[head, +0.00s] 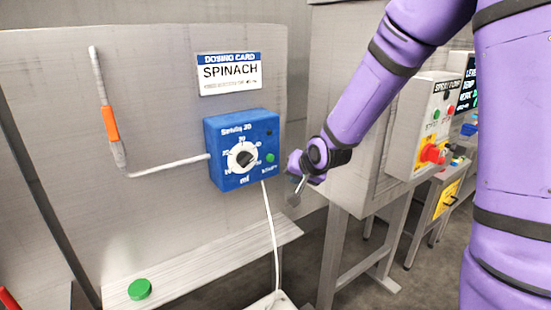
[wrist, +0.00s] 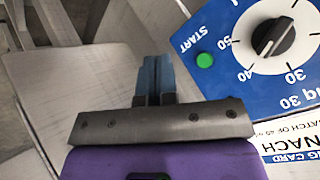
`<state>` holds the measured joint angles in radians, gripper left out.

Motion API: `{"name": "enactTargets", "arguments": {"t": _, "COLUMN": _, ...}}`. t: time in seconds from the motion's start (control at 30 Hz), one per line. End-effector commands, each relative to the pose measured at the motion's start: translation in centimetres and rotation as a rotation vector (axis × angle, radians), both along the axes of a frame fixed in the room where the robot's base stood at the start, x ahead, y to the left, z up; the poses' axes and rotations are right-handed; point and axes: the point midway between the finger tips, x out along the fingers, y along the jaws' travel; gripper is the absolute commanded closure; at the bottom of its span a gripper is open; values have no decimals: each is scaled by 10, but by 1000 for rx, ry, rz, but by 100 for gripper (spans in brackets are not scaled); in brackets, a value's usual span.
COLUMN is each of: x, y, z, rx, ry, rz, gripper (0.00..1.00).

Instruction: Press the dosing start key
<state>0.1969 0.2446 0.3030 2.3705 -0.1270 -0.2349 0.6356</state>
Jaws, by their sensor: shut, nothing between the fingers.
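The blue dosing box (head: 223,135) is mounted on the grey panel, with a dial (head: 242,156) marked in ml. Its green start key (head: 270,158) is at the box's lower right. In the wrist view the green key (wrist: 205,60) is beside the word START, with the dial (wrist: 272,38) to its right. My gripper (head: 295,194) is just right of the box in the head view, apart from it. In the wrist view my gripper's fingers (wrist: 154,78) are together and empty, to the left of the key. Nothing hides the key.
A dosing card reading SPINACH (head: 230,72) is above the box. A wand with an orange grip (head: 111,124) hangs at left. A green round button (head: 140,289) lies on the ledge below. A control box with a red knob (head: 433,153) stands at right.

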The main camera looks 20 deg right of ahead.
Motion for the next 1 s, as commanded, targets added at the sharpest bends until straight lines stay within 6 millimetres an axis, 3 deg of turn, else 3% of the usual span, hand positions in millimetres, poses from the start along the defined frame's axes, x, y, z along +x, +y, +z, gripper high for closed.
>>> {"name": "enactTargets", "arguments": {"t": 0.37, "x": 7, "y": 2, "z": 0, "rx": -1, "ry": 0, "rz": 1, "gripper": 100}}
{"name": "enactTargets", "arguments": {"t": 1.0, "x": 74, "y": 24, "z": 0, "rx": -1, "ry": 0, "rz": 1, "gripper": 100}}
